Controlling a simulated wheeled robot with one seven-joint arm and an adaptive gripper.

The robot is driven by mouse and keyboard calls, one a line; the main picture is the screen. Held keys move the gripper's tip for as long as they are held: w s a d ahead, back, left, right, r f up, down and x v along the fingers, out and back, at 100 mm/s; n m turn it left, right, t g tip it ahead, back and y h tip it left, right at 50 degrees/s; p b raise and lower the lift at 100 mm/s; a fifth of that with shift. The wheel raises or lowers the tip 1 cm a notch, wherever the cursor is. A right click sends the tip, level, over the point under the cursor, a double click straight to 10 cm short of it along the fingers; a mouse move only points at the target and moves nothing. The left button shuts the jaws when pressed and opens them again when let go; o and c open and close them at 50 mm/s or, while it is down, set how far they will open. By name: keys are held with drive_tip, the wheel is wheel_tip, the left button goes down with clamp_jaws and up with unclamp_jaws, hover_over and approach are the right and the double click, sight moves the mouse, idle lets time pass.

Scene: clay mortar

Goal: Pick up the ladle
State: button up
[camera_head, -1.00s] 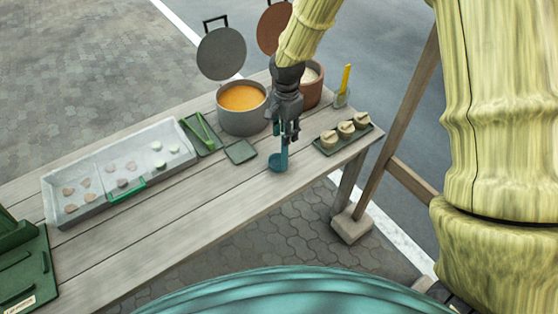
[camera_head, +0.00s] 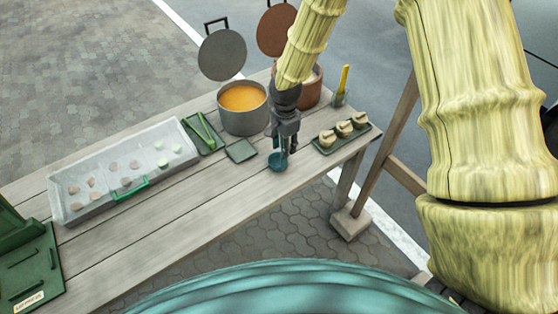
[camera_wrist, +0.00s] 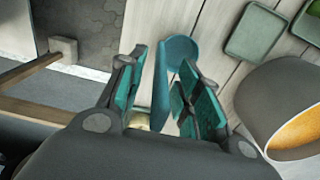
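The teal ladle (camera_head: 277,164) is on the wooden table near its front edge, with its bowl low and its handle mostly hidden by my gripper in the head view. My gripper (camera_head: 282,150) is right above it, pointing down. In the wrist view the ladle (camera_wrist: 179,50) shows between the two teal-padded fingers of my gripper (camera_wrist: 165,95). The fingers are apart, with a visible gap beside the handle, so my gripper is open around it.
A grey pot of orange soup (camera_head: 243,108) and a brown pot (camera_head: 310,92) stand behind. A small green tray (camera_head: 241,151) is to the left, and a tray with several buns (camera_head: 344,131) is to the right. A long food tray (camera_head: 78,208) lies at left.

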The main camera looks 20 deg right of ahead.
clamp_jaws()
drive_tip(key=shift+r, duration=0.1)
